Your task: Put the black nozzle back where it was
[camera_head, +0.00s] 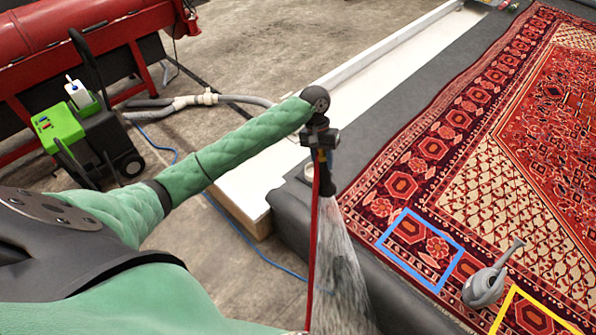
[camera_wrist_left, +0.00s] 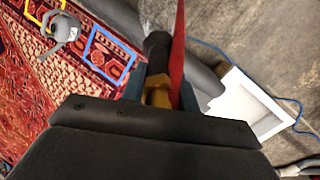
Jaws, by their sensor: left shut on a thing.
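My left gripper (camera_head: 322,150) is shut on the black nozzle (camera_head: 327,184), which points downward near the corner of the dark padded edge. In the left wrist view the nozzle (camera_wrist_left: 157,46) sticks out beyond the fingers, with its orange-yellow part (camera_wrist_left: 157,92) between them. A thin red strip or hose (camera_head: 315,215) hangs down beside it. A whitish streaked fan, looking like water spray (camera_head: 338,270), spreads below the nozzle. The red patterned rug (camera_head: 430,150) lies to the right, with a blue outline (camera_head: 420,248) and a yellow outline (camera_head: 510,294) on it. My right gripper is out of view.
A small round pale rim (camera_head: 307,172) shows beside the dark edge (camera_head: 290,205). A white trough (camera_head: 245,187) lies behind. A green-and-black machine (camera_head: 75,130) stands left on the concrete floor.

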